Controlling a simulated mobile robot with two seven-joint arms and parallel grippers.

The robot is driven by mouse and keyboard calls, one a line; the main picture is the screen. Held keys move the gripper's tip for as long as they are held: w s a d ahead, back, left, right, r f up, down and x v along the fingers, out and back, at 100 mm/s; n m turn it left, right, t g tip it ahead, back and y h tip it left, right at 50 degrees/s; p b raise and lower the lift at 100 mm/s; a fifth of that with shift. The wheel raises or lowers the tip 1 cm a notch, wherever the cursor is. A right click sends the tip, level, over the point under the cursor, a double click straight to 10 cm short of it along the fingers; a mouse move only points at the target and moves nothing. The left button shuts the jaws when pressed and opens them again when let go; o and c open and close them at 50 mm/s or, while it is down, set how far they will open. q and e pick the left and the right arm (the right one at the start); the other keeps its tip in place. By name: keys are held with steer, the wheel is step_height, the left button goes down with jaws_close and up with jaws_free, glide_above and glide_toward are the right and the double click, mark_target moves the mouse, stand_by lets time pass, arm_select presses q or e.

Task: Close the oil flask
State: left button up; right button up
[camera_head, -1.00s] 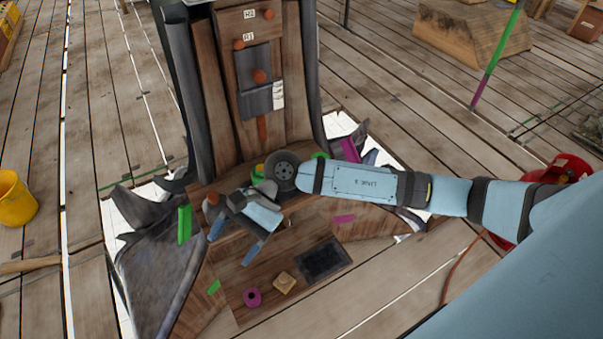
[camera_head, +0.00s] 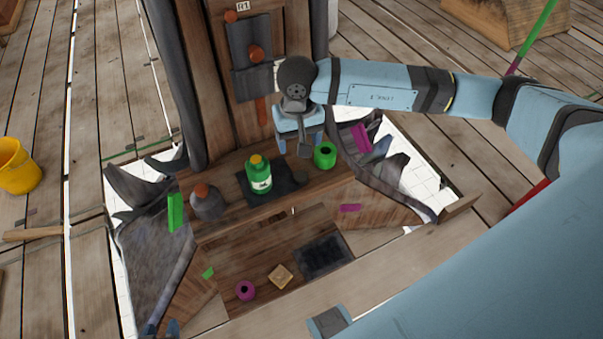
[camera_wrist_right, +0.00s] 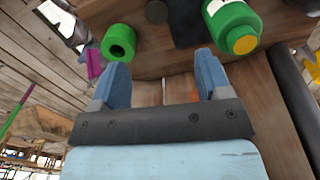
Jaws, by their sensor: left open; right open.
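A green flask (camera_head: 258,176) with a white label and yellow top stands upright on a dark mat (camera_head: 250,195); it also shows in the right wrist view (camera_wrist_right: 222,18). I cannot tell whether the yellow top is a stopper. A small dark round piece (camera_head: 300,178) lies right of it. My right gripper (camera_head: 301,148) is above and behind the flask, to its right, fingers pointing down; in the right wrist view (camera_wrist_right: 162,75) its jaws are open and empty. Blue fingertips of my left gripper (camera_head: 162,328) show at the bottom left edge, open and apart from the flask.
A green hollow cylinder (camera_head: 325,156) stands right of the mat. A grey flask-like piece with a brown top (camera_head: 207,202) stands left. The wooden column (camera_head: 225,75) rises behind. A lower ledge holds a purple ring (camera_head: 245,290) and a tan block (camera_head: 280,276).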

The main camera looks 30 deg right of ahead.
glide_above(301, 176)
steer(key=f, duration=0.8)
steer(key=shift+a+f, duration=0.3)
steer(key=shift+f, duration=0.05)
steer(key=shift+d+f+p, duration=0.15)
steer(key=shift+f+p, duration=0.2)
steer(key=shift+f, duration=0.95)
steer(key=shift+d+f+p, duration=0.1)
steer(key=shift+f+p, duration=0.25)
steer(key=shift+f, duration=0.95)
steer(key=c, duration=1)
